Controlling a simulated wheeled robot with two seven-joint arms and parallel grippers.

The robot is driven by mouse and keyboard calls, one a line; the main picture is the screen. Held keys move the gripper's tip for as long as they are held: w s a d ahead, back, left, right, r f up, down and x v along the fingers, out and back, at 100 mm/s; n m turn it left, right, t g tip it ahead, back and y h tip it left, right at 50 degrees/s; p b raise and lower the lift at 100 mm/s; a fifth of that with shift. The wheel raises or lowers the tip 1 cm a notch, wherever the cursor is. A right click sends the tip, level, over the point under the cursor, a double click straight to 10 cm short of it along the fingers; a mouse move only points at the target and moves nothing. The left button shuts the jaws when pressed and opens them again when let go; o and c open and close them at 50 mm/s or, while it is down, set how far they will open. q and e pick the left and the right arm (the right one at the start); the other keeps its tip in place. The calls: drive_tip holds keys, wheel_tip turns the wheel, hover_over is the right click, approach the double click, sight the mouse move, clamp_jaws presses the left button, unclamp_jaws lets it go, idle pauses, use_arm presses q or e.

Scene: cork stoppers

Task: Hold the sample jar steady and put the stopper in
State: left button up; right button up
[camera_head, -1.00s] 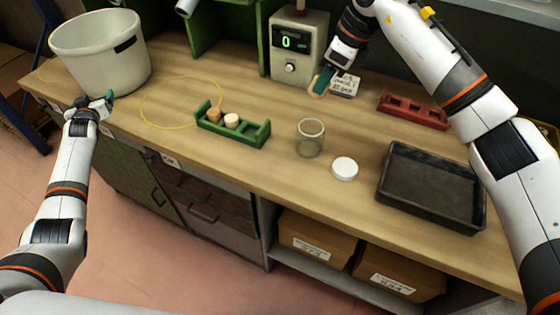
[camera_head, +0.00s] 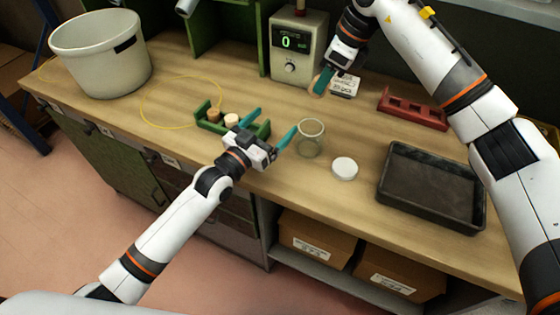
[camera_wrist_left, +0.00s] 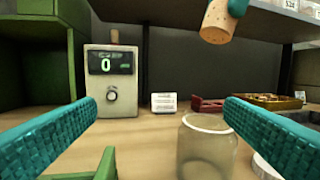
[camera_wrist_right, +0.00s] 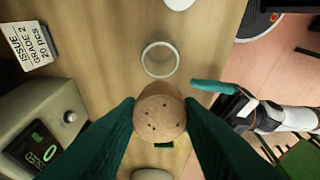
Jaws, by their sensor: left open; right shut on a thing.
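The glass sample jar (camera_head: 310,138) stands upright and open on the bench; it also shows in the left wrist view (camera_wrist_left: 204,147) and the right wrist view (camera_wrist_right: 160,60). My left gripper (camera_head: 272,127) is open beside the green rack, with its right fingertip close to the jar; the jar is not gripped. My right gripper (camera_head: 322,82) is shut on a cork stopper (camera_wrist_right: 160,112), held above the bench behind the jar. The cork also shows high in the left wrist view (camera_wrist_left: 217,22).
A green rack (camera_head: 208,122) with two corks (camera_head: 231,119) is left of the jar. A white lid (camera_head: 344,168) lies in front right of it. A dark tray (camera_head: 433,187), red rack (camera_head: 412,110), meter (camera_head: 298,48) and white bucket (camera_head: 100,62) stand around.

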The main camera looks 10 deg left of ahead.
use_arm(q)
drive_tip(key=m+g, duration=0.1)
drive_tip(key=g, duration=0.1)
approach(310, 135)
drive_tip(key=f, duration=0.1)
drive_tip(key=w+f, duration=0.1)
drive_tip(key=f, duration=0.1)
drive_tip(key=shift+w+a+f, duration=0.2)
drive_tip(key=shift+w+a, duration=0.05)
drive_tip(key=shift+a, duration=0.15)
drive_tip(key=x, duration=1.2)
drive_tip(key=shift+r, duration=0.2)
drive_tip(key=shift+c, duration=0.2)
drive_tip(key=shift+s, duration=0.1)
drive_tip(key=c, duration=1.2)
drive_tip(key=shift+o, duration=0.2)
use_arm(e)
wheel_tip(310, 135, down, 10)
drive_tip(key=shift+f, duration=0.15)
use_arm(q)
drive_tip(key=shift+a, duration=0.1)
use_arm(e)
drive_tip(key=o, duration=1)
